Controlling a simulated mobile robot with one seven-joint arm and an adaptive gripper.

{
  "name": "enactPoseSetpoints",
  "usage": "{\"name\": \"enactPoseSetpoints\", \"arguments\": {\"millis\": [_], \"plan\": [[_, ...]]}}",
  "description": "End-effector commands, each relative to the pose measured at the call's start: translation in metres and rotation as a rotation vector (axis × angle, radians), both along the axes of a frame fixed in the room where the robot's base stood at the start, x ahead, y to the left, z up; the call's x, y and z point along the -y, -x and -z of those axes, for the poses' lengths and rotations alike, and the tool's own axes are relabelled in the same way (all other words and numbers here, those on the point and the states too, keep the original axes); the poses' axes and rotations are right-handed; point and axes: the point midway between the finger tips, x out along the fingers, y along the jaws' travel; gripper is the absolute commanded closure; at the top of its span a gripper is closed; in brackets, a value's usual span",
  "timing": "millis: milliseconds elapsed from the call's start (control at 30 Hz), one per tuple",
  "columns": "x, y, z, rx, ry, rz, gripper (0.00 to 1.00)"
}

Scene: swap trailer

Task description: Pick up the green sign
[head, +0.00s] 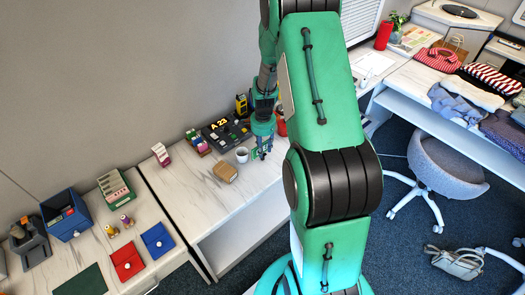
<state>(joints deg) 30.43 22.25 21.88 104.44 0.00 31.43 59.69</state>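No thing in the head view can be made out for certain as a green sign. A flat dark green sheet (80,281) lies on the near left counter, cut off by the bottom edge. A dark sign with yellow "A 23" lettering (218,124) stands at the back of the middle counter. My gripper (262,156) hangs fingers-down over the right part of that counter, just right of a white cup (242,154). It is small in view, and whether its fingers are open or shut is unclear. Nothing is visibly held. My large green arm hides part of the right side.
A brown box (225,171) sits before the cup. The left counter holds a blue bin (66,214), a green-edged card box (115,187), and red (126,262) and blue pouches (158,240). A grey chair (445,165) and bag (458,263) occupy the floor at right.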

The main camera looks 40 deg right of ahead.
Motion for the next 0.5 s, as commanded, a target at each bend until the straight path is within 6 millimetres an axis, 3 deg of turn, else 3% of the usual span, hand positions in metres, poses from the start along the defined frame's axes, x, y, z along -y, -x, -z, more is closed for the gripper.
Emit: {"name": "enactPoseSetpoints", "arguments": {"millis": [500], "plan": [[-0.0001,0.0002,0.0047,0.0,0.0,0.0,0.68]]}}
